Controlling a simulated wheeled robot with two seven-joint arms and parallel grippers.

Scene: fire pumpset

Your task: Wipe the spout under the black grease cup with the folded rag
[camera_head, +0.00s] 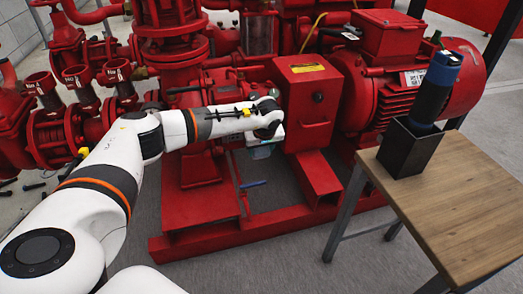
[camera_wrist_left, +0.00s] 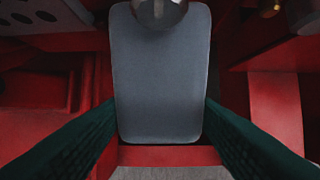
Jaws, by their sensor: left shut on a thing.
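My left gripper (camera_head: 263,146) reaches in among the red pump parts, left of the red box with the yellow label. In the left wrist view its two dark green fingers (camera_wrist_left: 160,118) are shut on the sides of a flat grey, round-cornered piece, which looks like the folded rag (camera_wrist_left: 160,75). A rounded silver metal part (camera_wrist_left: 158,10) overlaps the rag's top edge; it may be the spout. I cannot tell whether the two touch. I cannot make out the black grease cup. My right gripper is not in view.
A red box (camera_head: 306,105) stands close right of the gripper, with a red motor (camera_head: 410,85) beyond. A wooden table (camera_head: 450,200) at the right bears a black holder (camera_head: 408,152) with a blue-and-black item (camera_head: 437,85). A blue stick (camera_head: 252,184) lies low below the gripper.

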